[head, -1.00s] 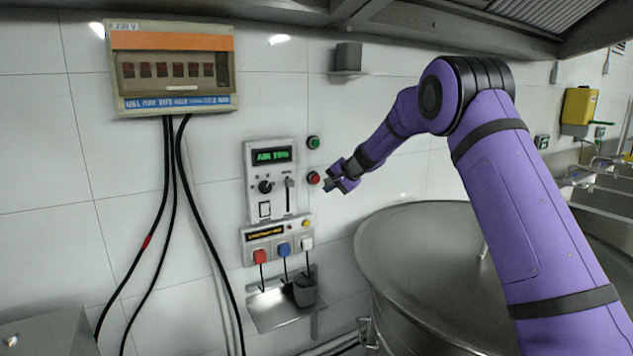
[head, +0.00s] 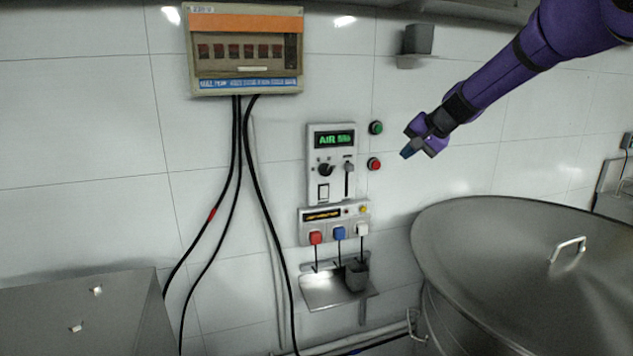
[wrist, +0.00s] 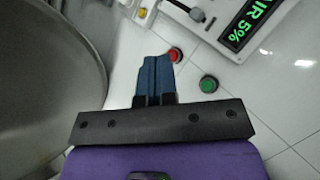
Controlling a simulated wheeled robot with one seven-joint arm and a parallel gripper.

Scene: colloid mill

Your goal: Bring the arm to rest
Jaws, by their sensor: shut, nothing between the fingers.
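My purple arm reaches in from the upper right of the head view. My gripper (head: 408,152) is in free space to the right of the red button (head: 374,164) and the green button (head: 376,128). In the wrist view its blue fingers (wrist: 153,75) are together with nothing between them. The red button also shows in the wrist view (wrist: 175,55), just beyond the fingertips, and the green button (wrist: 208,84) is to their right. I cannot tell the exact gap to the wall.
A control panel (head: 316,190) reading AIR and a socket box (head: 311,222) with plugs are on the tiled wall. A breaker box (head: 244,22) hangs at upper left with black cables below. A large lidded steel vessel (head: 520,240) stands at right. A small shelf (head: 330,290) is below the sockets.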

